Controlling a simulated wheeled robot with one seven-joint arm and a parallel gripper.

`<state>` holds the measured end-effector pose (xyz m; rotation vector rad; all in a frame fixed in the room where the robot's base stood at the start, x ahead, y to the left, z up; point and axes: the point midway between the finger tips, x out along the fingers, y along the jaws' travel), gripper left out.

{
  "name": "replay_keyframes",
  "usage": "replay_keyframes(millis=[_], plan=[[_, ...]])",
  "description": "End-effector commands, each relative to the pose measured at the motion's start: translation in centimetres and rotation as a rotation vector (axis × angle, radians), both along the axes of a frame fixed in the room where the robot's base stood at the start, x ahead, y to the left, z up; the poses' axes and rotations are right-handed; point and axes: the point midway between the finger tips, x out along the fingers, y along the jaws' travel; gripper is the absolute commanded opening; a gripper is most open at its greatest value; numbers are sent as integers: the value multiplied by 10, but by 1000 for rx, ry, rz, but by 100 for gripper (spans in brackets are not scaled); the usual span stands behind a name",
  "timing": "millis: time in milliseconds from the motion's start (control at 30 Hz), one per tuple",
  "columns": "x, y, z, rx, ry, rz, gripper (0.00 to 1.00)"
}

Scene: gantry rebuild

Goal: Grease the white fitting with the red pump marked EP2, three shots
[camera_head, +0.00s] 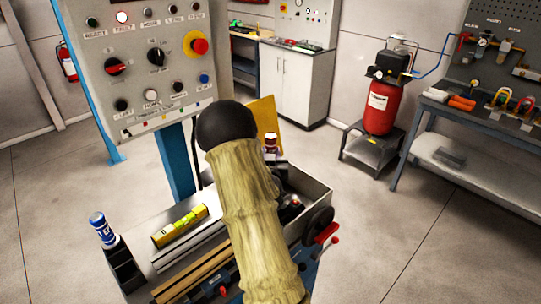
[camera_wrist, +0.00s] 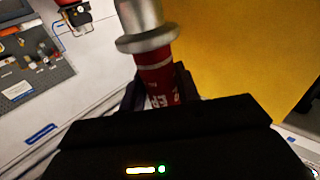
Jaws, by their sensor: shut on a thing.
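My gripper (camera_wrist: 160,93) is shut on a red pump (camera_wrist: 154,76) with a silver metal collar and head. Pale letters on its side, partly hidden by the gripper, seem to begin with EP. A blue pump-like cylinder (camera_head: 101,227) stands in a black rack (camera_head: 124,268) at the left. I cannot make out a white fitting.
A control panel (camera_head: 140,60) on a blue post stands at the left. A red compressor (camera_head: 381,105) and a workbench stand at the right. Open floor lies between.

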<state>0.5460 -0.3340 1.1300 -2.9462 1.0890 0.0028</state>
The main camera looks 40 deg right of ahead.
Motion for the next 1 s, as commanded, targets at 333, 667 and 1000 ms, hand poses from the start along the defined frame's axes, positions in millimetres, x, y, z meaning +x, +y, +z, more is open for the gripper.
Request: replay_keyframes(millis=[333,667,1000], plan=[[0,0,5,1,1,0,3],[0,0,27,-1,-3,0,3],[0,0,49,-3,-4,1,3]])
